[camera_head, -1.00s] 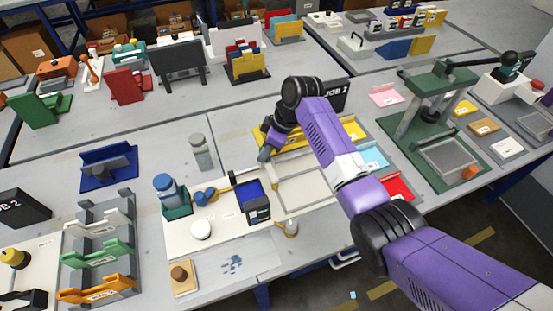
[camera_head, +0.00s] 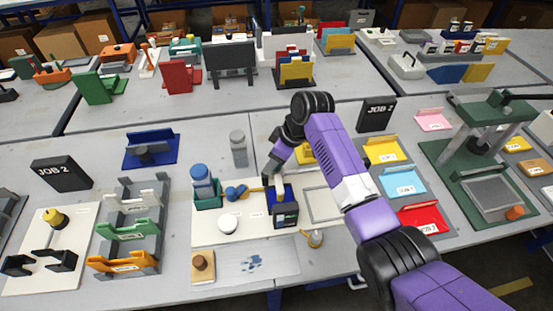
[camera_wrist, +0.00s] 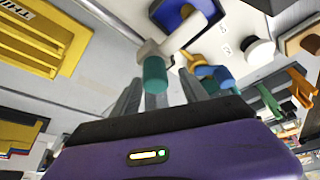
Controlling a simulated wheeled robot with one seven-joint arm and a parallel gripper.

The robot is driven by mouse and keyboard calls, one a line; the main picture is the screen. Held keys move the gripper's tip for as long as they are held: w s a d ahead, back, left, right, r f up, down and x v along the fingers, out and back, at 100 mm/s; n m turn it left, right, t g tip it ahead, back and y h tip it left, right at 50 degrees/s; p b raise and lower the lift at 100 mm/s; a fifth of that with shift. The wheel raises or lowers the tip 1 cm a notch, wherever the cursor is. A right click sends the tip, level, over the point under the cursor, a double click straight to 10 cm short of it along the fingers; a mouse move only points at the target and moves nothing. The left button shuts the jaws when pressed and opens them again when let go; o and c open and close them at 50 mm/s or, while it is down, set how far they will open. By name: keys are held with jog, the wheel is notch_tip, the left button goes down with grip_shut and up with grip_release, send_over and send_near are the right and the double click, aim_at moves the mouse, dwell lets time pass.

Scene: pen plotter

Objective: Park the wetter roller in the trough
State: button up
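The trough (camera_head: 286,213) is a dark box with a blue inside on the white board; its blue inside shows at the top of the wrist view (camera_wrist: 187,14). My gripper (camera_head: 271,172) points down just above its left back side. In the wrist view, what looks like the wetter roller has a teal grip (camera_wrist: 155,74) and a pale part (camera_wrist: 183,36) that reaches over the trough. The grip lies between my gripper's grey fingers (camera_wrist: 160,82). Whether the fingers press on it cannot be made out. Whether the roller rests in the trough is hidden.
A small bottle (camera_head: 315,238) stands front right. A pale frame (camera_head: 322,204) lies to the right.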

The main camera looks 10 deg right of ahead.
jog(key=shift+d, duration=0.15)
jog(key=shift+s+d+r, duration=0.1)
jog(key=shift+d+r, duration=0.1)
jog(key=shift+r, duration=0.25)
jog(key=v, duration=0.6)
jog(key=shift+r+b, duration=0.4)
